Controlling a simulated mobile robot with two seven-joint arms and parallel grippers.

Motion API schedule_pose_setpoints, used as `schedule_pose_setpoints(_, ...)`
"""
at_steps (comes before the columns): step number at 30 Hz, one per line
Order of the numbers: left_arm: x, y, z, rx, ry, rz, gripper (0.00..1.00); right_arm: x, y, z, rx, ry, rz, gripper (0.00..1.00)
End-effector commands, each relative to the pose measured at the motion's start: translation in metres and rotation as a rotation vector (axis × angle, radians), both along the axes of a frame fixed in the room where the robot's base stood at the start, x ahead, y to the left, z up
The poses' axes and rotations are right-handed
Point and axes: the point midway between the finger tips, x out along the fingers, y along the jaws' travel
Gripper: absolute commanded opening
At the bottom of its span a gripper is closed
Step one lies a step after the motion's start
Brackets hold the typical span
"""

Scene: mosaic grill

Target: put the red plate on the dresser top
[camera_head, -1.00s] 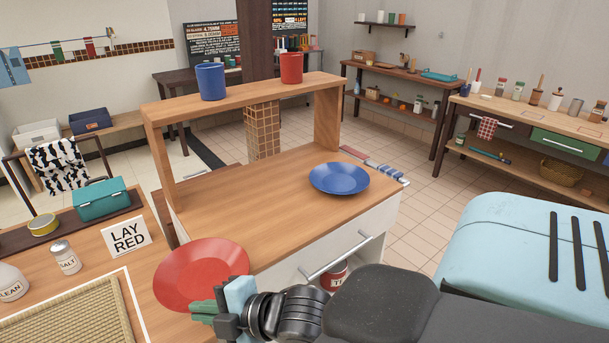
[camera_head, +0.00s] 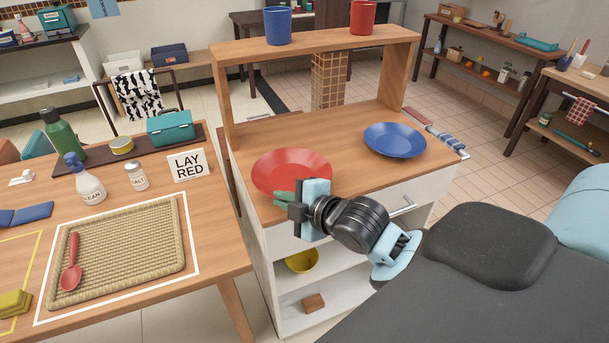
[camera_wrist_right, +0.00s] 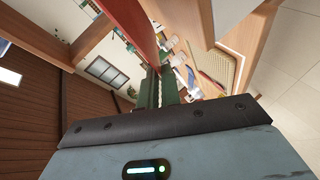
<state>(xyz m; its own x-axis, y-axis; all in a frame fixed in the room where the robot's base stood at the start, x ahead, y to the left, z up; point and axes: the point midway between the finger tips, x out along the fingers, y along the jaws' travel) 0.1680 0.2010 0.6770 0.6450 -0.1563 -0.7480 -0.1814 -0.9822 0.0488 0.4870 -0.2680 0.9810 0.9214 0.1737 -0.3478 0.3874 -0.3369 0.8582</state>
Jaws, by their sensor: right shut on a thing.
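The red plate (camera_head: 292,172) is over the left front part of the wooden dresser top (camera_head: 345,130) in the head view. It looks roughly level; whether it touches the wood I cannot tell. My right gripper (camera_head: 284,198) is shut on the plate's near rim. In the right wrist view, the red plate (camera_wrist_right: 140,28) shows edge-on between the green fingers of the right gripper (camera_wrist_right: 162,88). A blue plate (camera_head: 394,140) lies on the right of the dresser top. My left gripper is not in view.
A raised shelf (camera_head: 330,48) bears a blue mug (camera_head: 278,26) and a red mug (camera_head: 362,17). Bare wood lies between the plates.

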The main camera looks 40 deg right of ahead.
Motion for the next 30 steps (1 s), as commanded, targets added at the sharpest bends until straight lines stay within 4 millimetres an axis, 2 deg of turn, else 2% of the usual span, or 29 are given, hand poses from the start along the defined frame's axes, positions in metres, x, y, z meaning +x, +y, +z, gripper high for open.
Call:
schedule_pose_setpoints(6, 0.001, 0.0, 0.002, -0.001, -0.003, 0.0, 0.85, 0.033, -0.04, -0.003, 0.0, -0.003, -0.002, 0.0)
schedule_pose_setpoints(12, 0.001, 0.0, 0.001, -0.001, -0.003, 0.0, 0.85, 0.055, -0.065, -0.007, -0.001, -0.002, -0.001, 0.0)
schedule_pose_setpoints(23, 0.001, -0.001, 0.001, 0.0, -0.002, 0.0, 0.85, 0.065, -0.077, -0.008, 0.0, -0.002, 0.0, 0.0)
schedule_pose_setpoints(30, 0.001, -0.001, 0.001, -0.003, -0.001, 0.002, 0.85, 0.065, -0.077, -0.039, 0.004, 0.0, 0.001, 0.0)
